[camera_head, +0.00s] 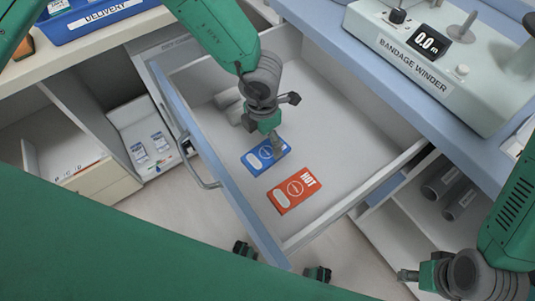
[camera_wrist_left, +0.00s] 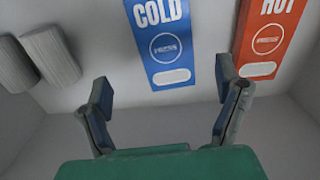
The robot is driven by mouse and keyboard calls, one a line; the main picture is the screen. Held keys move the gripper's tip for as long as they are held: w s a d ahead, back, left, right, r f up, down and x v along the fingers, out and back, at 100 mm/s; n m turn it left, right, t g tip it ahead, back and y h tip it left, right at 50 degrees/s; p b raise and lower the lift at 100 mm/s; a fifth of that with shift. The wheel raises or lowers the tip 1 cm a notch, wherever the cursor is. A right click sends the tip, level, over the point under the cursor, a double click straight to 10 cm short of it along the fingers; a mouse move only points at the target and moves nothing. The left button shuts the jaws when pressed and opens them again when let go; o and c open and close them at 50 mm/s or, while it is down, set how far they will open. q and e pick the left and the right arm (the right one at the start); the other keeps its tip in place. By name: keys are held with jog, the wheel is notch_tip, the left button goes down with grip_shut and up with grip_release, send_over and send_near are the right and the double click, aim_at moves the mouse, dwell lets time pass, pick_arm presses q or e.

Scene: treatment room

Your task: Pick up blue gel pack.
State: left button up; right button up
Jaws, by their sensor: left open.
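The blue gel pack (camera_head: 262,157) lies flat in the open drawer, left of the red pack. In the left wrist view the blue gel pack (camera_wrist_left: 168,40) carries the word COLD and lies beyond the fingertips. My left gripper (camera_head: 276,134) reaches down into the drawer over the far right end of the blue pack, partly hiding it. Its fingers (camera_wrist_left: 162,88) are spread apart with nothing between them. My right gripper (camera_head: 403,276) is at the lower right, outside the drawer; its fingers are only partly seen.
A red HOT pack (camera_head: 295,190) lies beside the blue one. White rolls (camera_head: 230,103) lie at the drawer's back left. The drawer walls (camera_head: 350,193) surround the packs. A bandage winder (camera_head: 425,65) stands on the right counter, and a blue delivery tray (camera_head: 95,20) on the left counter.

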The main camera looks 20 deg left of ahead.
aim_at(266, 152)
pick_arm(q)
jog(key=shift+a+f, duration=0.15)
jog(key=shift+f, duration=1.2)
jog(key=f, duration=0.2)
jog(key=d+f+b, duration=0.1)
jog(key=f, duration=0.1)
jog(key=shift+d, duration=0.2)
jog(key=shift+a, duration=0.1)
jog(key=shift+a, duration=0.1)
jog(key=c, duration=1.4)
